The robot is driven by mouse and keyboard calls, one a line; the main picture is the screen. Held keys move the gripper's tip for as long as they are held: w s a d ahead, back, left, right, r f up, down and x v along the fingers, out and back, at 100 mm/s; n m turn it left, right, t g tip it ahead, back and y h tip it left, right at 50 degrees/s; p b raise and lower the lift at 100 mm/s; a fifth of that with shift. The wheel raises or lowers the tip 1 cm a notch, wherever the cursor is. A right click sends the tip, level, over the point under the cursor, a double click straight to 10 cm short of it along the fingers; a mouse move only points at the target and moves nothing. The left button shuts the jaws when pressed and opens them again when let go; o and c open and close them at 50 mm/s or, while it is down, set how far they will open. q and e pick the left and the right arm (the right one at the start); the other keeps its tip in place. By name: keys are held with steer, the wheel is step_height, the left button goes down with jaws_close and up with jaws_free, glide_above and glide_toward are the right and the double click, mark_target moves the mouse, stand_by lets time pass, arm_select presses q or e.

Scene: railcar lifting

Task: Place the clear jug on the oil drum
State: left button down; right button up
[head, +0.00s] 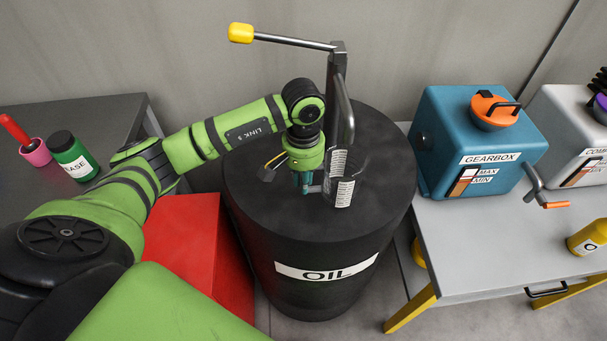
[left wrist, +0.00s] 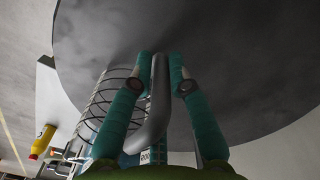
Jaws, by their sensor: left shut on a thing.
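The black oil drum (head: 260,210), marked OIL, stands in the middle of the head view. The clear jug (head: 345,190), with white graduated labels, is at the drum's top, below the pump spout. I cannot tell whether its base touches the drum. My left gripper (head: 308,187) is at the jug's left side, shut on its grey handle. In the left wrist view, the teal fingers (left wrist: 161,75) flank the grey handle, and the jug (left wrist: 100,105) shows with dark ring lines. The drum's dark top (left wrist: 220,40) fills the upper part. My right gripper is not in view.
A pump (head: 337,65) with a yellow-ended lever rises behind the jug. A red box (head: 185,245) stands left of the drum. At right, a table (head: 460,235) bears a blue gearbox (head: 470,130). A left table holds a green bottle (head: 73,157) and a pink cup.

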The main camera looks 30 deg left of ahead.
arm_select(q)
steer(key=shift+f+b, duration=0.25)
steer(key=shift+b, duration=0.1)
steer(key=c, duration=1.2)
jaws_free()
steer(key=shift+r, duration=0.1)
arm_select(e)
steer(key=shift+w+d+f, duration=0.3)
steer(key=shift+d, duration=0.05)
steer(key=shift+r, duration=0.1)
arm_select(q)
steer(key=shift+r+p, duration=0.25)
steer(key=shift+p, duration=0.25)
steer(key=r+b, duration=0.1)
steer(key=r, duration=0.4)
steer(key=r+b, duration=0.2)
steer(key=r, duration=0.3)
steer(key=shift+w+r+b, duration=0.2)
steer(key=shift+r+b, duration=0.1)
steer(key=shift+r, duration=0.05)
steer(key=shift+a+r, duration=0.1)
steer(key=shift+r, duration=0.45)
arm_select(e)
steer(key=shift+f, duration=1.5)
